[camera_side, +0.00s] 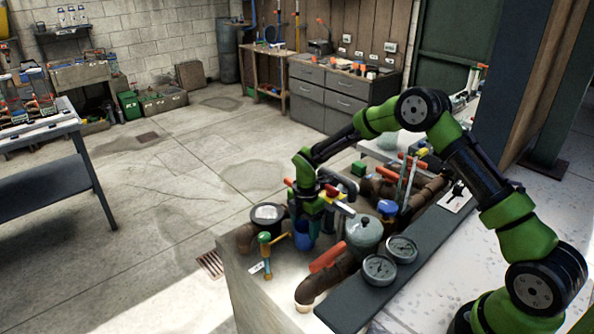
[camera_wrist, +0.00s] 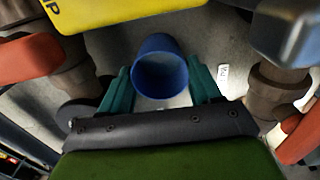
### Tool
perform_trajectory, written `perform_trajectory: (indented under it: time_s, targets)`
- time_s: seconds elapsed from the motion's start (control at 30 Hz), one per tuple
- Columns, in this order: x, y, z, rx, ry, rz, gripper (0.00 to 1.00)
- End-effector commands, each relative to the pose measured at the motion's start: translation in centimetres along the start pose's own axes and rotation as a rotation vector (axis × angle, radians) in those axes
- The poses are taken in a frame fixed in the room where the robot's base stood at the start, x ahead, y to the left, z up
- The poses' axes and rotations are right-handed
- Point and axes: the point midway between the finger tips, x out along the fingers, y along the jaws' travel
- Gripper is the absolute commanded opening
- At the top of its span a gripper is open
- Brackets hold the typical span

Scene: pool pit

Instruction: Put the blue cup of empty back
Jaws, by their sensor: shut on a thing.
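The blue cup (camera_side: 303,236) is at the front left of the pit, below the wrist. In the wrist view the blue cup (camera_wrist: 160,75) shows its round rim and inside, between two teal fingers. My gripper (camera_wrist: 161,90) is shut on it, with a finger on either side. In the side view my gripper (camera_side: 308,222) points down into the pit's near left end. I see nothing inside the cup that I can make out. I cannot tell whether its base touches the surface below.
A dark pot with a pale top (camera_side: 267,213) and a green-topped valve (camera_side: 265,241) stand left of the cup. A grey-green round tank (camera_side: 363,232), two gauges (camera_side: 380,268) and brown pipes (camera_side: 318,287) crowd the right. A yellow lettered object (camera_wrist: 130,12) lies beyond the cup.

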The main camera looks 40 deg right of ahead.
Motion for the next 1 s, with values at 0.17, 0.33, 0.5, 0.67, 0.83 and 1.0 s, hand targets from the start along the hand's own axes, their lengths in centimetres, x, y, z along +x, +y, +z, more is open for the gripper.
perform_trajectory:
  time_s: [0.17,0.33,0.5,0.67,0.83,1.0]
  targets:
    - [0.0,0.1,0.0,0.0,0.0,0.003,0.3]
    - [0.3,0.1,0.0,-0.001,0.0,0.002,0.3]
    - [0.3,0.1,0.0,-0.001,-0.001,0.002,0.86]
    - [0.3,0.1,0.0,-0.001,-0.001,0.002,0.89]
    - [0.1,0.1,0.0,-0.001,-0.001,0.003,0.89]
    - [-1.9,0.1,0.1,-0.001,-0.001,0.006,0.89]
